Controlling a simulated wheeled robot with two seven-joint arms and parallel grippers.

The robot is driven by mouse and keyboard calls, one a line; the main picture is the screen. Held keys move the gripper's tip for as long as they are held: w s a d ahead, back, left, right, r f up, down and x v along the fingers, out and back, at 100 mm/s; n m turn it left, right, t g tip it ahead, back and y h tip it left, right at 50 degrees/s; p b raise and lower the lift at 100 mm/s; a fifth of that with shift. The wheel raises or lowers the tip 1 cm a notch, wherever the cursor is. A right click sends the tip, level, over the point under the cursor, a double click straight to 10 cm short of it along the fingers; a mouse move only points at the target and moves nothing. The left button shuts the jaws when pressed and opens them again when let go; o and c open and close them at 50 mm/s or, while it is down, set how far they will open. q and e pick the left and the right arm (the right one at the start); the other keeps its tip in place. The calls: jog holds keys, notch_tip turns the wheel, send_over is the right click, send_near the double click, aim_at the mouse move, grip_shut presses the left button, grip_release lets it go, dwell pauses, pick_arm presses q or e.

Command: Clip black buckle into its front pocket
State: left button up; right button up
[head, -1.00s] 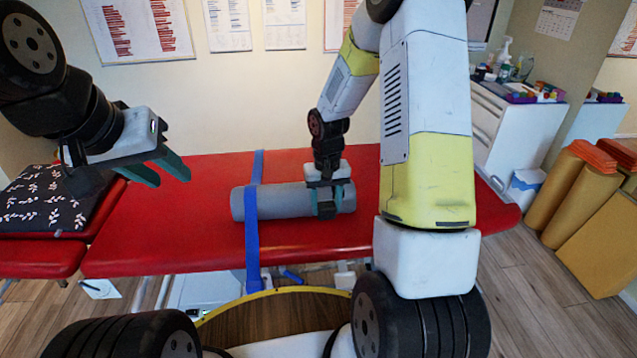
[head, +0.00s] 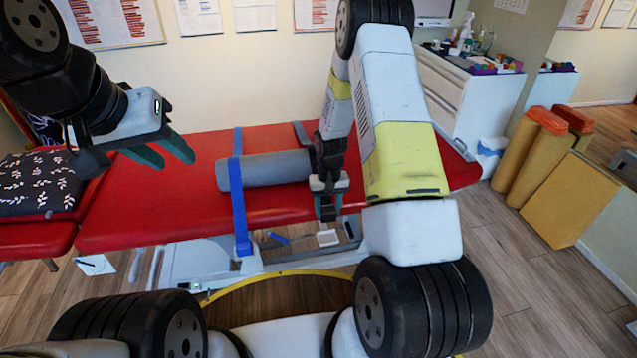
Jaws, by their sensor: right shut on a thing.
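A grey roller (head: 262,170) lies across the red treatment table (head: 130,205). A dark strap (head: 300,134) shows behind the roller's right end. My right gripper (head: 328,188) is shut on the dark end piece, apparently the black buckle (head: 326,209), at the table's front edge, right of the roller. The fingers partly hide the buckle. A small white holder (head: 327,238), which looks like the front pocket, sits just below the buckle, apparently apart from it. My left gripper (head: 162,152) is open and empty, in the air above the table's left part.
A blue strap (head: 237,190) runs over the roller and down the front edge. A patterned cushion (head: 40,184) lies at the left.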

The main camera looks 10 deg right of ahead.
notch_tip(320, 180, down, 2)
jog(key=shift+w+d+f, duration=0.1)
jog(key=shift+w+d, duration=0.05)
jog(key=shift+f, duration=3.85)
jog(key=o, duration=1.5)
jog(key=shift+r, duration=3.9)
